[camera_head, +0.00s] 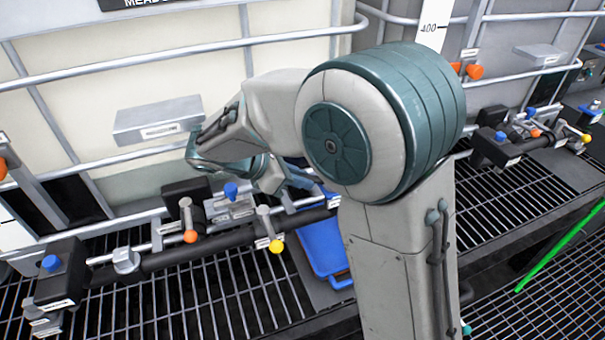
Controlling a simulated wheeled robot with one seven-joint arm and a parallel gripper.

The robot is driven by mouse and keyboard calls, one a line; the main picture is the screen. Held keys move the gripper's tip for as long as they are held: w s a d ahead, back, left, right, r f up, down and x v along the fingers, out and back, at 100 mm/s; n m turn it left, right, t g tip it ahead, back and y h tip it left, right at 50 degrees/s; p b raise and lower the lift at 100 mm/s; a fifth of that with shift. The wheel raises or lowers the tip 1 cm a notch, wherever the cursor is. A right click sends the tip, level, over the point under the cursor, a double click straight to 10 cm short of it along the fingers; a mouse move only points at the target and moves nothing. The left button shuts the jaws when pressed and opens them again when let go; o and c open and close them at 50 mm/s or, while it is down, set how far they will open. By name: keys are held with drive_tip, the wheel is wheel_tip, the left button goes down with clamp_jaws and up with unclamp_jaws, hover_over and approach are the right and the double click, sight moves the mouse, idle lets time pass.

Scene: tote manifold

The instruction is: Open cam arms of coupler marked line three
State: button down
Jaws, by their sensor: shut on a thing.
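My gripper (290,176) shows only in part, low in front of the tank, with the wrist left of my large round elbow joint. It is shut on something. Its fingertips and what they hold are hidden behind my arm. Along the pipe below stand a lever with an orange knob (190,236) and a lever with a yellow knob (276,246). A blue-capped fitting (231,191) sits between them. The coupler labels are too small to read, so I cannot tell which is line three.
A dark pipe (200,246) runs along the front of a pale caged tank (90,65). A blue tray (322,250) lies on the black grating (225,300), partly behind my arm. More fittings with orange knobs (474,71) and blue caps stand at the right. A green strip (560,247) lies far right.

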drive_tip(key=shift+a+f+t+h, duration=0.1)
drive_tip(key=shift+f+t+h, duration=0.25)
drive_tip(key=shift+h, duration=0.45)
drive_tip(key=c, duration=1.3)
unclamp_jaws()
drive_tip(key=v, duration=1.3)
drive_tip(key=shift+a+r+b, duration=0.1)
drive_tip(key=shift+a+b, duration=0.25)
